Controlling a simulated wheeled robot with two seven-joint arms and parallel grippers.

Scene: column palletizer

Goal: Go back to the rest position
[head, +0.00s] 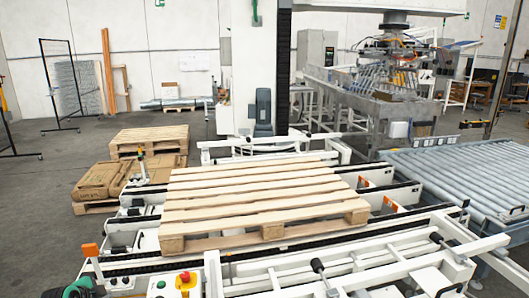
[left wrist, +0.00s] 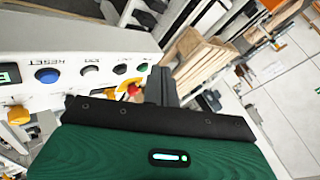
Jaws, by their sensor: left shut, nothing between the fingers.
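My left gripper (left wrist: 160,75) shows in the left wrist view as dark fingers held together beyond its green and black body. It is shut and empty. It is beside the red emergency stop button (left wrist: 134,89) on its yellow base, at the end of a white control panel (left wrist: 95,45). I cannot tell whether the fingers touch the panel. In the head view, a green and black part of my left arm shows at the bottom left edge, left of the panel with the red button (head: 185,277). My right gripper is in neither view.
The panel also carries a blue button (left wrist: 47,75) labelled RESET and several others. A wooden pallet (head: 255,200) lies on the white conveyor frame ahead. Stacked pallets (head: 150,138) and brown boxes (head: 103,180) stand to the left. A roller conveyor (head: 465,172) is at the right.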

